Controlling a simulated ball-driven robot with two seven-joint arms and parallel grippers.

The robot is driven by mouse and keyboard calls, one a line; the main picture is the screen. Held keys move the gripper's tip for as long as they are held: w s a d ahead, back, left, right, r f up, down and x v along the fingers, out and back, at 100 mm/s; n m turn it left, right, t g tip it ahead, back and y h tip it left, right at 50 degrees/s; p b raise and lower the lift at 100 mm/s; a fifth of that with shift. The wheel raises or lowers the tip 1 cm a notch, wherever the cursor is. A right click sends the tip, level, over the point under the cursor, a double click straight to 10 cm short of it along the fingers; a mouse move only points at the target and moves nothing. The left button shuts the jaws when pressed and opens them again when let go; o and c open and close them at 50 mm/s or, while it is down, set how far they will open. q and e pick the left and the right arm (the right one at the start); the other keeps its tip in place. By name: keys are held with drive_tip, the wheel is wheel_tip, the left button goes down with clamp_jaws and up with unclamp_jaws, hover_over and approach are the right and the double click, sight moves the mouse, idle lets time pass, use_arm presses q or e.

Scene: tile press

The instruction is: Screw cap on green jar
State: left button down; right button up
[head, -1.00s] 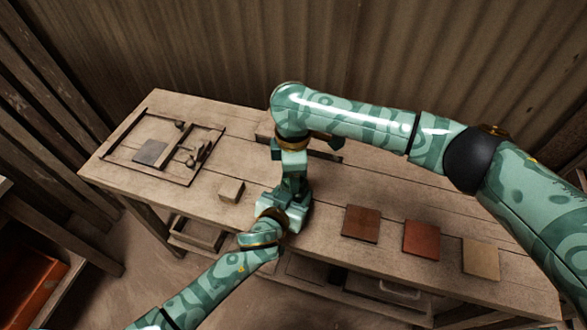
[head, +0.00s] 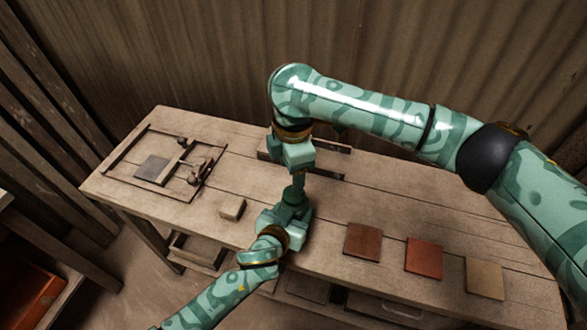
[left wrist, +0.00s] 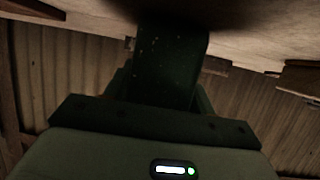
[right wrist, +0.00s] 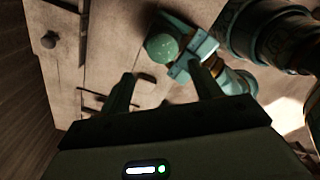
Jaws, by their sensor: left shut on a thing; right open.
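A green jar (head: 294,195) stands up out of my left gripper (head: 287,214), which is shut on it over the bench. Its rounded, speckled green top (right wrist: 162,47) faces the right wrist camera; I cannot tell whether this is the cap or the bare jar. In the left wrist view the jar (left wrist: 170,65) is a dark shape between the fingers. My right gripper (head: 300,170) is above the jar, pointing down, apart from it. In the right wrist view its two fingers (right wrist: 165,86) are spread and empty. I see no separate loose cap.
The wooden bench (head: 390,195) carries a tile press frame (head: 123,155) at left and a small block (head: 232,208). Brown (head: 363,243), red (head: 424,258) and tan (head: 485,278) tiles lie to the right. A low wooden rack (head: 330,147) stands behind my right gripper.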

sight(294, 210)
drive_tip(key=n, duration=0.2)
drive_tip(key=r+n, duration=0.1)
drive_tip(key=n, duration=0.1)
drive_tip(key=shift+s+d, duration=0.1)
drive_tip(key=shift+d+n, duration=0.15)
drive_tip(key=shift+n, duration=0.85)
drive_tip(key=shift+f, duration=4)
drive_tip(key=shift+c, duration=0.2)
